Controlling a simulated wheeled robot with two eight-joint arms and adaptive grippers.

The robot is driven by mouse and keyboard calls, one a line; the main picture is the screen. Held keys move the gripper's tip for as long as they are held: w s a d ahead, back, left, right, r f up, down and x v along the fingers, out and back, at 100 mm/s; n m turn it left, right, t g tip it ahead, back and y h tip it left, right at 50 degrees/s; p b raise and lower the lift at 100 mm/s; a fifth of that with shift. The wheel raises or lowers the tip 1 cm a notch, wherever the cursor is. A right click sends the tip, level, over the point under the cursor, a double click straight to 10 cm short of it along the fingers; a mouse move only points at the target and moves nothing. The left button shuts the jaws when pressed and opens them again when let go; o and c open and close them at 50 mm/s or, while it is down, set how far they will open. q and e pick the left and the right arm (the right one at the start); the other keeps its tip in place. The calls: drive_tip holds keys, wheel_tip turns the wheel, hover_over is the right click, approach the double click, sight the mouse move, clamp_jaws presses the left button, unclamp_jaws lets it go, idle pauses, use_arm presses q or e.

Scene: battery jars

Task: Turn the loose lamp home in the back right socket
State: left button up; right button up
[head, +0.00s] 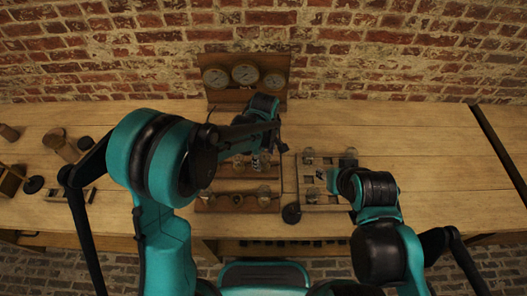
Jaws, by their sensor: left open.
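A wooden rack (238,208) with small round glass pieces in rows stands below the gauge panel. To its right is a pale tray (328,208) with clear glass pieces at its corners, one at the back left (308,156) and one at the back right (349,155). I cannot tell which piece is the loose lamp or whether any sits tilted. My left gripper (258,159) is open, pointing down over the back right part of the rack; its own arm partly hides it and what lies below. My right gripper (334,181) is over the tray's right side, its fingers too small and dark to read.
A wooden panel with three dials (245,74) stands at the back against the brick wall. A black round knob (291,213) lies between rack and tray. Wooden pieces (60,145) sit at the far left. The table's right side is clear.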

use_arm(q)
drive_tip(key=shift+f, duration=0.8)
clamp_jaws()
drive_tip(key=m+b, duration=0.1)
drive_tip(key=m, duration=0.2)
drive_tip(key=shift+m, duration=0.3)
drive_tip(key=m, duration=0.2)
drive_tip(key=shift+m, duration=0.4)
